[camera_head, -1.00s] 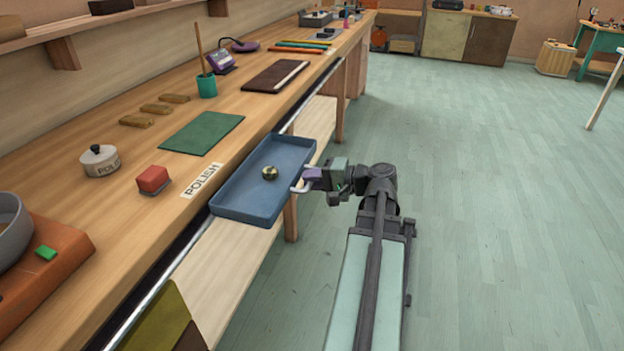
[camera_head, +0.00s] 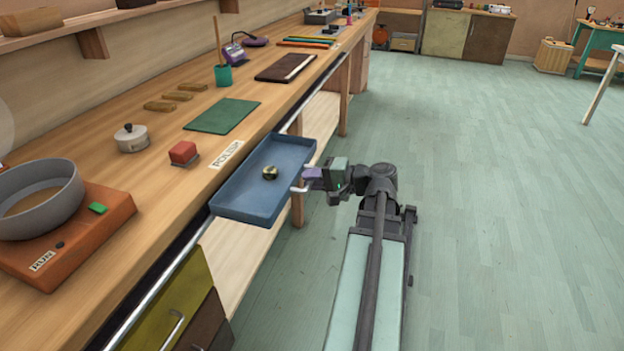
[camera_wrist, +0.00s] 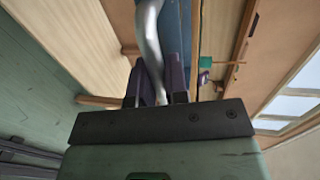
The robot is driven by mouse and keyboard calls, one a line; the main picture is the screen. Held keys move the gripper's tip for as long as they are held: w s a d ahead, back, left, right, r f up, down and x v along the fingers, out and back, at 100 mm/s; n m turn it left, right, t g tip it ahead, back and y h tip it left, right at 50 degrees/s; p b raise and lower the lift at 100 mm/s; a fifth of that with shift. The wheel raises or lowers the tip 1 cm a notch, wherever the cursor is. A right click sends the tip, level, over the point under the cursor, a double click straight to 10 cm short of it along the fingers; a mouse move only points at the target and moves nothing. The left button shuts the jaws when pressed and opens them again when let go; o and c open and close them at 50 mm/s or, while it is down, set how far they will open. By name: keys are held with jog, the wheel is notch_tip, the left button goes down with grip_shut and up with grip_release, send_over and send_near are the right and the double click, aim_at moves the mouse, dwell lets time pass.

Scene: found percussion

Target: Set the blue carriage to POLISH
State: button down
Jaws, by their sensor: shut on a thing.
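The blue carriage (camera_head: 232,207) is a shallow blue tray on the rail along the bench's front edge. A small brassy round object (camera_head: 270,172) lies in it. The POLISH label (camera_head: 227,154) is on the bench top beside the carriage's left side, roughly level with its middle. My gripper (camera_head: 304,181) is shut on the carriage's pale handle (camera_head: 298,188) at its right side. In the wrist view, the purple fingers (camera_wrist: 158,82) close around the silvery handle (camera_wrist: 150,40); part of the blue carriage shows behind.
The metal rail (camera_head: 160,285) runs along the bench edge. An orange machine (camera_head: 75,240) labelled RUN, with a grey bowl, stands near left. A red block (camera_head: 183,153), lidded pot (camera_head: 132,138) and green mat (camera_head: 222,115) lie on the bench.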

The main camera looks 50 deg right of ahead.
jog(key=c, duration=1.1)
grip_release()
jog(key=shift+c, duration=0.2)
jog(key=p+v, duration=0.2)
jog(key=v, duration=0.8)
jog(key=shift+s+d, duration=0.2)
jog(key=shift+s, duration=0.15)
jog(key=shift+r, duration=0.15)
